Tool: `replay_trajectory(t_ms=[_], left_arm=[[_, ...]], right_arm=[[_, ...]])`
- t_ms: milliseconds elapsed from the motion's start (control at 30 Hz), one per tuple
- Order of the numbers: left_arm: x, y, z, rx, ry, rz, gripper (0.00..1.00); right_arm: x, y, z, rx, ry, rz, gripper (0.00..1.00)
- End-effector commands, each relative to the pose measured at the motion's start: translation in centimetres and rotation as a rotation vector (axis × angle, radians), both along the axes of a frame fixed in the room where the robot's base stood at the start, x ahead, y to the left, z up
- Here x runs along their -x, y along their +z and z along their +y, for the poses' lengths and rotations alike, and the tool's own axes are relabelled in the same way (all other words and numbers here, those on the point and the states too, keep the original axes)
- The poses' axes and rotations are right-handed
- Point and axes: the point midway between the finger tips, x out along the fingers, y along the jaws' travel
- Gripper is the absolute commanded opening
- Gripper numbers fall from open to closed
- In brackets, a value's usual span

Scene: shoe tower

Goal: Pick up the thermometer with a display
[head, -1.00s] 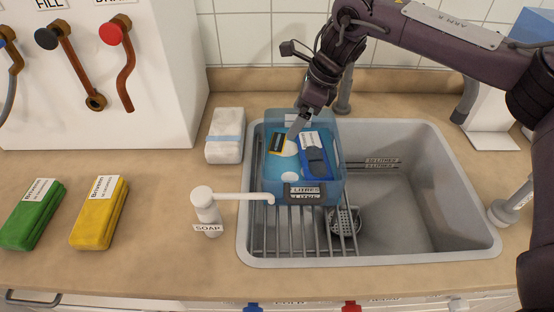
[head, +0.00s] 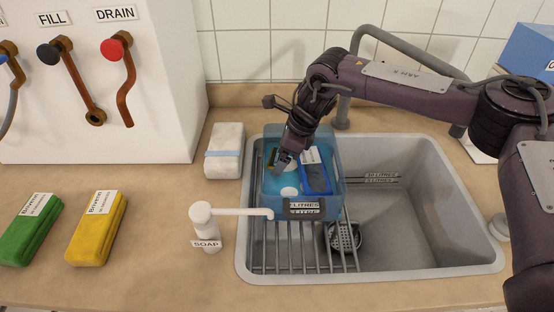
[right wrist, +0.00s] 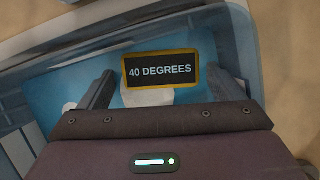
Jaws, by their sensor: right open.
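The thermometer (right wrist: 160,70) has a dark display reading "40 DEGREES" in a yellow frame, with a white part below it. It is in the blue see-through tub (head: 334,208), which stands on the sink's rack. In the head view the thermometer is mostly hidden by my right gripper (head: 284,162), which reaches down into the tub. In the right wrist view my right gripper (right wrist: 168,92) is open, its two fingers on either side of the thermometer's lower part. I cannot tell whether they touch it. My left gripper is not in view.
A blue object (head: 316,176) lies in the tub to the right of my gripper. The steel sink (head: 420,210) is free on its right. A soap dispenser (head: 205,228), white block (head: 225,150), green pack (head: 30,230) and yellow pack (head: 96,230) are on the counter.

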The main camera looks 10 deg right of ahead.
Motion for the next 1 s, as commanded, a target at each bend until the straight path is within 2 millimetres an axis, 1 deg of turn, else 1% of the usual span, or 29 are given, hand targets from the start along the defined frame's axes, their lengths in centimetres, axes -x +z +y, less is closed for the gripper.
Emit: replay_trajectory(t_ms=[67,100,300,400,600,733,867,1000], left_arm=[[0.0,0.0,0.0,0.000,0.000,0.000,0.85],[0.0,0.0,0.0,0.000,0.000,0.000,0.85],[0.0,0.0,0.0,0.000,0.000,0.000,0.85],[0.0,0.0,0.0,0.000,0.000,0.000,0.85],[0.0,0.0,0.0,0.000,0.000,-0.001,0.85],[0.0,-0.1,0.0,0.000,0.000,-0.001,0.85],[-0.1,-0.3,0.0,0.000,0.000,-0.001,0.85],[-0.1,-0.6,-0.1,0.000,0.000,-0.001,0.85]], right_arm=[[0.0,0.0,-0.1,0.001,-0.001,0.000,0.88],[0.0,0.0,-0.1,0.001,-0.001,0.000,0.86],[0.0,0.0,-0.1,0.001,-0.001,0.000,0.60],[0.0,0.0,-0.1,0.000,-0.001,0.000,0.50],[0.0,0.1,-0.1,0.000,-0.001,0.000,0.50],[-0.1,0.7,-0.1,0.001,-0.001,-0.002,0.50],[-0.1,2.1,0.0,-0.001,-0.001,-0.003,0.50],[-0.1,4.4,-0.1,0.000,-0.002,-0.004,0.50]])
